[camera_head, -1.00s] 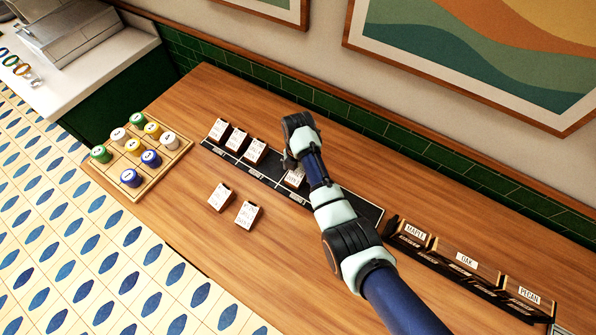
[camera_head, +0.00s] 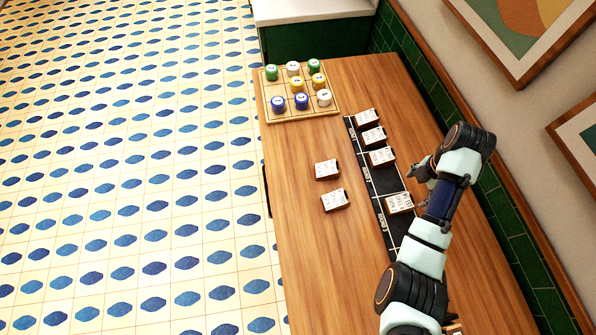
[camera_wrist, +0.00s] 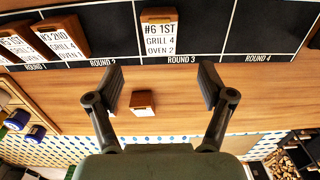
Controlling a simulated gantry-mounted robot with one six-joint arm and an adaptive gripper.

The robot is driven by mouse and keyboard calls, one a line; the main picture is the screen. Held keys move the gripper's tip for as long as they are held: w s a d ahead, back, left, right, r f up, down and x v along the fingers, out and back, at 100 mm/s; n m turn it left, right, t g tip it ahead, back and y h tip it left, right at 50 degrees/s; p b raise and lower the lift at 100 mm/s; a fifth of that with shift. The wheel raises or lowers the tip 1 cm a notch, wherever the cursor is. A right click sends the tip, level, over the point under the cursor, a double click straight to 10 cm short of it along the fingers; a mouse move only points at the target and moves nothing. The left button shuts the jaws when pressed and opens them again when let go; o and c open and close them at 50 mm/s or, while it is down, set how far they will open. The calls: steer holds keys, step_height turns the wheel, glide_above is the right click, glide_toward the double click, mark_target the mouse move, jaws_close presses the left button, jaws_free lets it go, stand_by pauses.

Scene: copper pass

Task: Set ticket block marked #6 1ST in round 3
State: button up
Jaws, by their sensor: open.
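A ticket block marked #6 1ST, GRILL 4, OVEN 2 (camera_wrist: 158,38) is in the round 3 section of the black rail (camera_wrist: 205,30), a little left of that section's middle. In the head view this white-faced block (camera_head: 399,203) is beside the arm. My gripper (camera_wrist: 160,82) is open and empty, with one finger on each side below the block and clear of it. In the head view the gripper (camera_head: 421,174) is just past the rail's wall side. The rail (camera_head: 387,183) also holds other ticket blocks (camera_head: 372,136), including one marked #3 2ND (camera_wrist: 60,38).
Two loose ticket blocks (camera_head: 327,169) (camera_head: 335,200) lie on the wooden counter (camera_head: 300,240) in front of the rail. A wooden grid board (camera_head: 280,118) with several coloured round pieces is at the far end. The tiled wall (camera_head: 400,45) borders the right side.

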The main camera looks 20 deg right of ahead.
steer(key=w+a+r+m+t+h, duration=0.1)
steer(key=w+a+r+m+t, duration=0.2)
steer(key=a, duration=0.4)
steer(key=w+a+m+t+h, duration=0.1)
steer(key=w+a+m, duration=0.1)
steer(key=w+a, duration=0.4)
steer(key=w+a+r+m+t+h, duration=0.1)
steer(key=w+a+r+m+t, duration=0.2)
steer(key=a, duration=0.5)
steer(key=s+a+r+m+t+y, duration=0.1)
steer(key=a+r+m+t, duration=0.1)
steer(key=a+r, duration=0.2)
steer(key=s+a+r+m+t+y, duration=0.1)
steer(key=s+a+r+m+t, duration=0.1)
steer(key=a, duration=0.7)
steer(key=s+a+r+m+t+y, duration=0.1)
steer(key=a+r+m, duration=0.2)
steer(key=a+r, duration=0.2)
steer(key=a, duration=0.2)
steer(key=shift+s+a+r+m+t, duration=0.3)
steer(key=shift+r+m+t, duration=0.1)
steer(key=shift+o, duration=0.4)
